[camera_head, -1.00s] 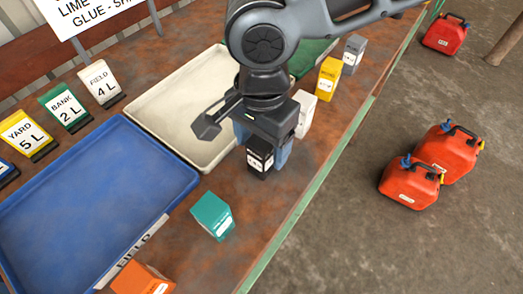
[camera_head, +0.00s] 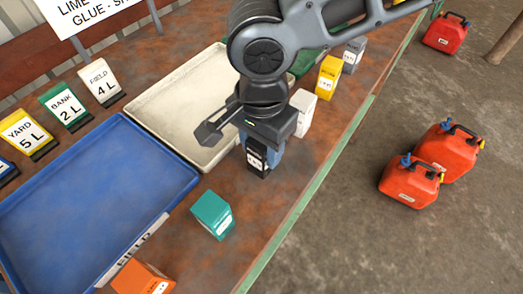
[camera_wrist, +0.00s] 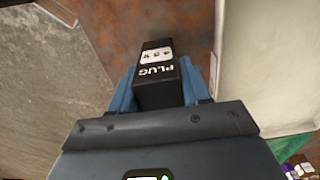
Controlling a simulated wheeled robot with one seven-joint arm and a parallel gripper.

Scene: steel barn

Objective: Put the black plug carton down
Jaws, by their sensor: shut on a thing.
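The black plug carton (camera_head: 257,160) is between the blue fingers of my gripper (camera_head: 263,155), at the right of the trays in the head view. In the wrist view the carton (camera_wrist: 158,80) shows its white label with the word PLUG, held between both blue fingers of my gripper (camera_wrist: 160,95). It is over or on the brown bench top (camera_head: 185,235). I cannot tell whether its bottom touches the bench.
A blue tray (camera_head: 180,172) and a cream tray (camera_head: 150,100) lie to the left. A teal carton (camera_head: 212,214) and an orange carton (camera_head: 141,278) stand nearer. White (camera_head: 302,110), yellow (camera_head: 328,77) and grey (camera_head: 353,54) cartons stand behind. Red fuel cans (camera_head: 410,182) are on the floor.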

